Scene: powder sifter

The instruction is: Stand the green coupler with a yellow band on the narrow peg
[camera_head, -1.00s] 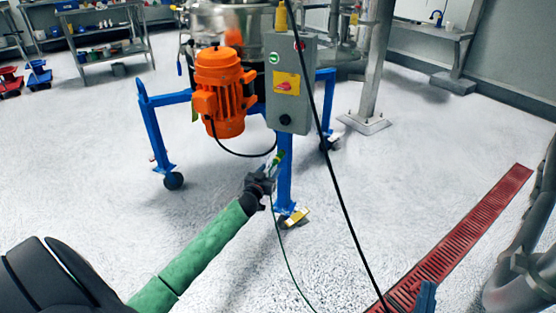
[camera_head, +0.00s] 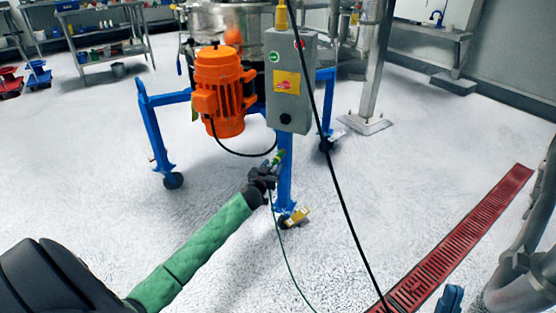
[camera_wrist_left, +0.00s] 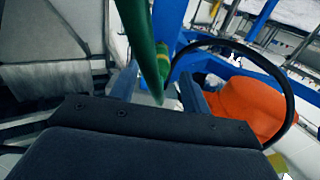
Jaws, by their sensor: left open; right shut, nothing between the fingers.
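The green coupler with a yellow band (camera_head: 279,157) is small beside the blue post in the head view. In the left wrist view, a green piece with a yellow band (camera_wrist_left: 162,50) shows just behind a thick green length (camera_wrist_left: 143,35) that runs down between the fingers. My left gripper (camera_head: 268,173) is open just below the coupler; its two fingers flank the green length (camera_wrist_left: 158,92). I cannot tell whether they touch it. My right gripper (camera_head: 450,299) shows only as a blue tip at the lower right edge, shut and empty. I cannot make out the narrow peg.
The sifter's blue frame (camera_head: 285,185) stands on casters, with an orange motor (camera_head: 222,90) and a grey control box (camera_head: 290,75) above. A black cable (camera_head: 340,200) and a thin green cable (camera_head: 283,245) hang nearby. Open floor lies right, up to a red grate (camera_head: 465,235).

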